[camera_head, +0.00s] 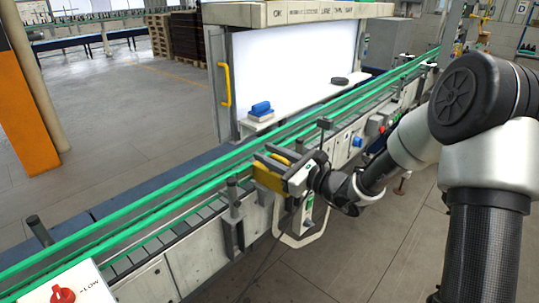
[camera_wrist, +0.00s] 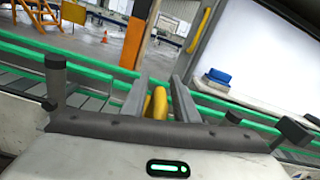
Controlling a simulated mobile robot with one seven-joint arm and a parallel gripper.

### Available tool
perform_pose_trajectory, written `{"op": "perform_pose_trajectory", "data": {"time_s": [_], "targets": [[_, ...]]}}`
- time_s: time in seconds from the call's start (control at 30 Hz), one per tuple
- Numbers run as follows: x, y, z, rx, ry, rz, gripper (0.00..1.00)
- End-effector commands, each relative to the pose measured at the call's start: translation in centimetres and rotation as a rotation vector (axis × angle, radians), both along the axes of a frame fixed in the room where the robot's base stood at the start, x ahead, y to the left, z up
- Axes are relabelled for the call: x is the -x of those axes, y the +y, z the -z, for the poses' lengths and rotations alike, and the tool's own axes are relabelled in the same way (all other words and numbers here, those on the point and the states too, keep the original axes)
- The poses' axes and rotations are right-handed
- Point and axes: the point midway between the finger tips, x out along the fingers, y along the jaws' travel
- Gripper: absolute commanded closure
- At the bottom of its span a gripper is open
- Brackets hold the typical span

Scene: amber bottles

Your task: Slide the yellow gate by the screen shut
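My gripper (camera_head: 276,160) is at the near rail of the conveyor, in front of the white screen (camera_head: 295,75). Its two grey fingers are apart, and they also show in the wrist view (camera_wrist: 160,92). The yellow gate (camera_head: 266,179) shows at the fingers, low beside the rail and partly hidden by my gripper. In the wrist view a yellow rounded part of it (camera_wrist: 159,103) stands between the fingers, with what look like narrow gaps at its sides. Contact at the fingertips cannot be made out.
A yellow upright handle (camera_head: 225,85) is on the screen's left frame. A blue block (camera_head: 261,109) and a dark round puck (camera_head: 340,81) lie on the ledge. Green rails (camera_head: 150,213) run along the conveyor. Dark-topped posts (camera_head: 232,190) stand along the near side.

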Motion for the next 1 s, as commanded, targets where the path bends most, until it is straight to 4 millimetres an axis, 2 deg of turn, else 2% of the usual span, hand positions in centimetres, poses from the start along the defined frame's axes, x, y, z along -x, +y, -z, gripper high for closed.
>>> {"op": "perform_pose_trajectory", "data": {"time_s": [0.03,0.13,0.17,0.4,0.73,1.0], "targets": [[0.0,0.0,0.0,0.000,0.000,0.000,0.82],[0.0,0.0,0.0,0.000,0.000,0.000,0.99],[0.0,0.0,0.0,0.000,0.000,0.001,1.00],[-0.3,0.3,0.1,0.000,-0.002,0.001,1.00],[-3.9,4.8,0.0,-0.002,-0.005,0.002,1.00],[-4.3,5.1,-0.2,-0.001,-0.004,0.005,1.00]]}}
